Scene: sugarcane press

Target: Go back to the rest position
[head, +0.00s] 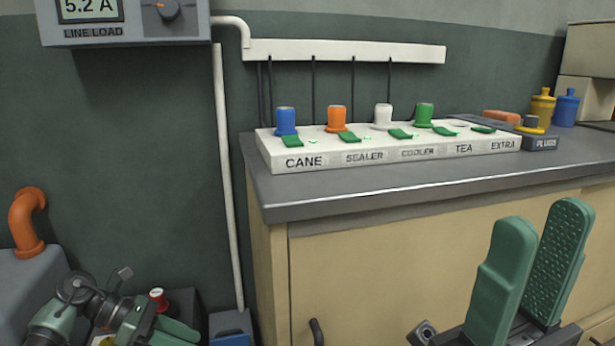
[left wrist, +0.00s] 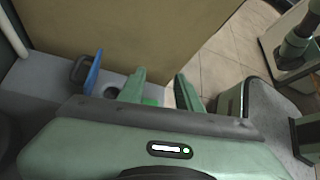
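My right gripper (head: 540,225) is raised at the lower right of the head view, in front of the counter's cabinet. Its two green fingers stand apart, with the textured inner face of one showing and nothing between them. My left gripper (head: 178,330) is low at the lower left of the head view, partly cut off by the frame edge. In the left wrist view, the left gripper's two fingers (left wrist: 160,80) are spread, with no held object visible between them.
The counter (head: 400,190) carries a white socket strip (head: 390,155) labelled CANE to EXTRA, with blue, orange, white and green plugs standing on it. A PLUGS tray (head: 545,143) is at the right. A blue box (head: 230,325) and red knob (head: 158,298) are near the left gripper.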

